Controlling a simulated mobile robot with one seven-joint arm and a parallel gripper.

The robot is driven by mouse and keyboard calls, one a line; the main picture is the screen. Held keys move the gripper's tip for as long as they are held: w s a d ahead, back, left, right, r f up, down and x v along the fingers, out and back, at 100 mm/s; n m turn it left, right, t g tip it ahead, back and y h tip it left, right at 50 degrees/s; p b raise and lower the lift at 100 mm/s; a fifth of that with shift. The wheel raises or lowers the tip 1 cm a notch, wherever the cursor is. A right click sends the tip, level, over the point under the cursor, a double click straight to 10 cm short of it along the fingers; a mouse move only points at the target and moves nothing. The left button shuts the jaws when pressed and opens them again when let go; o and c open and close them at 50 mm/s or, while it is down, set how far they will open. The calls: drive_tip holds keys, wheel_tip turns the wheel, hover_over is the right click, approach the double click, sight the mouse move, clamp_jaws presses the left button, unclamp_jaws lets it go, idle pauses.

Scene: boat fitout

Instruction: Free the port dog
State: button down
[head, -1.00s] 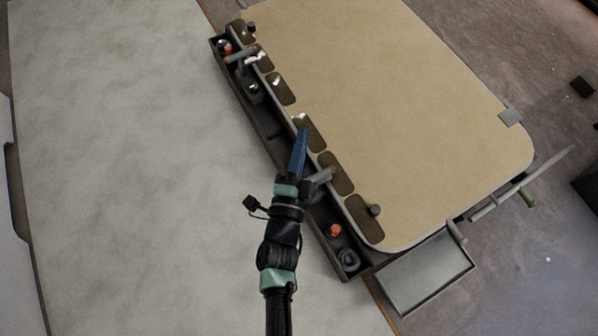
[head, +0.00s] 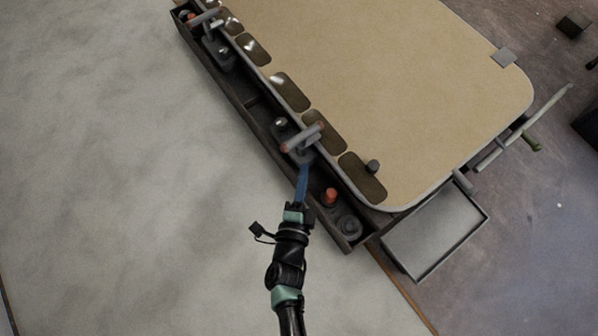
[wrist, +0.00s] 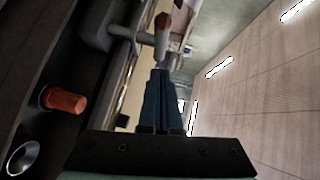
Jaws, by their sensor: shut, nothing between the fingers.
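Two grey dogs with reddish-tipped handles sit along the dark channel beside the tan hatch panel. The nearer dog (head: 303,139) is by the panel's near edge, and the farther dog (head: 206,20) is at the upper left. I cannot tell by look which is port. My gripper (head: 304,168) is shut and empty, its blue fingers just below the nearer dog. In the wrist view, the blue fingertips (wrist: 160,76) point up at a grey dog handle (wrist: 161,38) with a brown tip. Whether they touch it I cannot tell.
The dark channel (head: 250,103) also holds a red knob (head: 330,196) and a round grey fitting (head: 349,227) close to my gripper. The tan panel (head: 400,70) has dark oval slots along its edge. A grey tray (head: 435,230) hangs at right. The pale surface at left is clear.

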sight(298, 144)
drive_tip(key=w, duration=0.1)
drive_tip(key=w+a+b, duration=0.1)
drive_tip(key=w+f, duration=0.1)
drive_tip(key=w, duration=0.1)
drive_tip(key=shift+a, duration=0.2)
drive_tip(key=shift+w+a, duration=0.35)
drive_tip(key=shift+w, duration=0.05)
